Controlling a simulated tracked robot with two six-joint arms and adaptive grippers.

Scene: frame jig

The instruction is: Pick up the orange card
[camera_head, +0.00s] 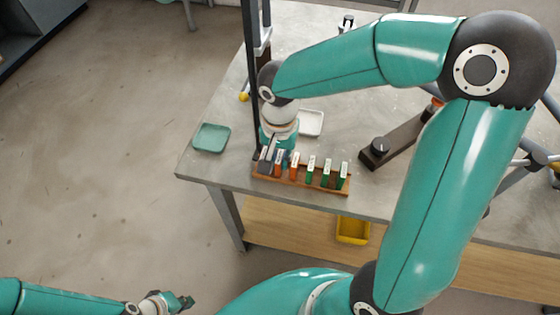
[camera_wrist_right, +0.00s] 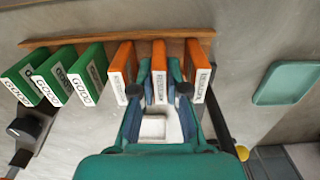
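Three orange cards with white printed labels stand upright in a wooden rack (camera_head: 318,187). In the right wrist view they are the left orange card (camera_wrist_right: 123,71), the middle orange card (camera_wrist_right: 159,72) and the right orange card (camera_wrist_right: 200,71). My right gripper (camera_wrist_right: 160,78) is open, with one finger on each side of the middle orange card; a small gap seems to show on both sides. In the head view my right gripper (camera_head: 275,152) partly hides the rack's left end. My left gripper (camera_head: 180,302) is low at the left, away from the table; its opening is unclear.
Three green cards (camera_head: 327,172) stand in the same rack. A green tray (camera_head: 210,138) lies left of it and a white tray (camera_head: 312,122) behind it. A dark post (camera_head: 252,80) rises close by my right gripper. A yellow bin (camera_head: 353,230) is below the tabletop.

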